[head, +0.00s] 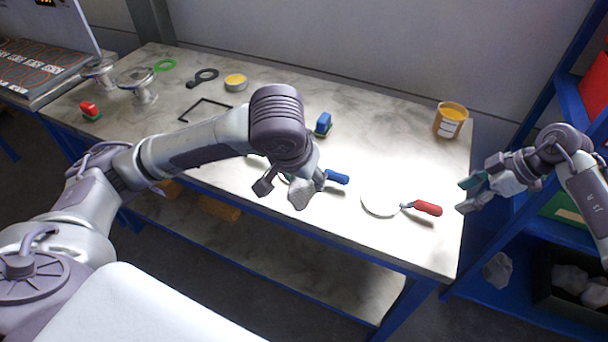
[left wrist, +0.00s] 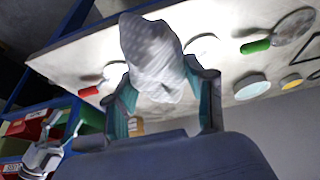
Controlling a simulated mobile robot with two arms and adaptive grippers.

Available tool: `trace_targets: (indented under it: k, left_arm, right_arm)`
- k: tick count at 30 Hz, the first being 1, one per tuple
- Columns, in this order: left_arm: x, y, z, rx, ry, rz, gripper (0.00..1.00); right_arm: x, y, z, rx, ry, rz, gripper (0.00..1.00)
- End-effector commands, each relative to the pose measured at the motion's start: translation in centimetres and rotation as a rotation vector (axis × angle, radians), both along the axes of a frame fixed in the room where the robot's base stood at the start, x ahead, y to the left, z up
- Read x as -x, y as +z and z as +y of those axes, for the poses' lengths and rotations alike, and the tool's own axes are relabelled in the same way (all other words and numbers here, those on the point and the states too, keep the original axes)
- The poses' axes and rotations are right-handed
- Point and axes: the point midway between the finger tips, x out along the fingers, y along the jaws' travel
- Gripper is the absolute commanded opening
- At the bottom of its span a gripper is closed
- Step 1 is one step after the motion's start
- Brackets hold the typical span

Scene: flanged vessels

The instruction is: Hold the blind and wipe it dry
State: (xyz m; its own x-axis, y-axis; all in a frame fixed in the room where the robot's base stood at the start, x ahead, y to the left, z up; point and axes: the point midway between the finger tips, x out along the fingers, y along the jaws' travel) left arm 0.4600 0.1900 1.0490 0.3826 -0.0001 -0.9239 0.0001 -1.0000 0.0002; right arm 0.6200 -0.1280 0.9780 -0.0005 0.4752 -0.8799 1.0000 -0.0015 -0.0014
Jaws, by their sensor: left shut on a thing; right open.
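My left gripper (head: 283,190) is shut on a crumpled grey-white cloth (head: 303,192); the cloth (left wrist: 155,58) also shows dotted between the fingers in the left wrist view. It is above the front of the bench. A pale round blind with a red handle (head: 428,208) lies flat to its right; its disc (head: 380,203) is bare. A blue-handled one (head: 337,177) lies partly hidden behind my gripper. A green handle (left wrist: 255,47) with a disc shows in the left wrist view. Which blind is meant, I cannot tell. My right gripper (head: 474,191) is open and empty beyond the bench's right edge.
On the bench (head: 400,160) stand an orange tub (head: 450,120), a blue brush (head: 323,123), a yellow tin (head: 236,82), a black frame (head: 205,109), a red-and-green brush (head: 90,110) and metal flanged pieces (head: 139,84). A blue shelf (head: 555,100) borders the right. A dark bin (head: 575,303) holds grey lumps.

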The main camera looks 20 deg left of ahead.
Motion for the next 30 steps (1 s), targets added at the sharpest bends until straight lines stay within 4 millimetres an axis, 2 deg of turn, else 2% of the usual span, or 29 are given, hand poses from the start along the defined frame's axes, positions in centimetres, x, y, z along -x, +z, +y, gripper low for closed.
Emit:
trace_targets:
  k: [13,15,21,30]
  left_arm:
    - [0.0,-6.1,0.0,0.000,0.000,0.000,0.27]
    - [0.0,-5.6,0.0,0.000,0.000,-0.001,0.27]
    - [0.0,-6.0,0.0,0.000,0.000,-0.001,0.27]
    - [0.0,-6.1,0.0,0.000,0.000,0.000,0.27]
  right_arm:
    - [0.1,-5.7,2.8,-0.005,0.003,-0.001,0.62]
    - [0.1,-5.9,3.3,-0.004,0.004,0.000,0.62]
    - [0.1,-7.9,4.4,-0.004,0.004,0.000,0.62]
    - [0.0,-8.3,4.7,-0.005,0.003,-0.001,0.62]
